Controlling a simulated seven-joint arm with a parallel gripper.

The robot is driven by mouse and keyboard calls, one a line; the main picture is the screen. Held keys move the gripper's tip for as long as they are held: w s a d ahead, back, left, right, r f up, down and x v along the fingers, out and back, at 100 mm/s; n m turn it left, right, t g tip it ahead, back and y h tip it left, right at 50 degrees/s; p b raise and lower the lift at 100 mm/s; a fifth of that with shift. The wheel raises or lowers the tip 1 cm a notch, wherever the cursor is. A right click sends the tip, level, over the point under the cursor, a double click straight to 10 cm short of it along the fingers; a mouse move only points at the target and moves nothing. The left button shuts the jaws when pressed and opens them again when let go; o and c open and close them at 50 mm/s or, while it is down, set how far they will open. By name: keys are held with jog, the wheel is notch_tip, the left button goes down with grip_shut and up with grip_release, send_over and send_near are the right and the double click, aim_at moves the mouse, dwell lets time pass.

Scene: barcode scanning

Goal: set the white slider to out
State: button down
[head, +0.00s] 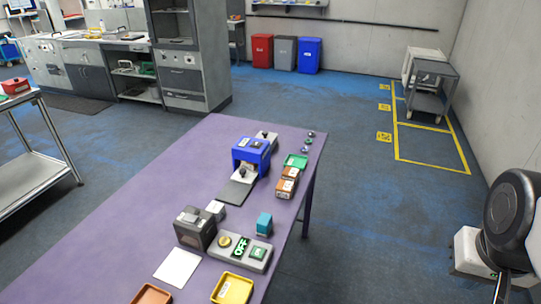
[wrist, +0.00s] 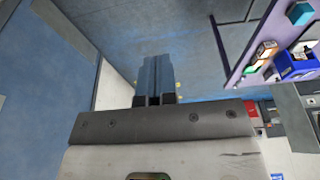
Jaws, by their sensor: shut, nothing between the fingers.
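A blue scanner-like housing (head: 251,153) stands on the purple table. A whitish piece (head: 240,174) sticks out at its front, with a dark flat strip (head: 234,193) before it; this may be the white slider, but its setting is too small to read. A small white block (head: 216,208) also sits by a dark grey box (head: 194,231). In the wrist view my gripper (wrist: 157,75) has its fingers together, empty, over the floor. The blue housing also shows at the right of the wrist view (wrist: 297,66). My gripper is off the table and touches nothing there.
On the purple table (head: 155,203) are a grey panel with a green button (head: 258,253), a teal block (head: 264,223), brown boxes (head: 286,184), a green tray (head: 296,161), a yellow tray (head: 232,288) and a white sheet (head: 177,267).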

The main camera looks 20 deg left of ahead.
jog(key=c, duration=1.8)
grip_release()
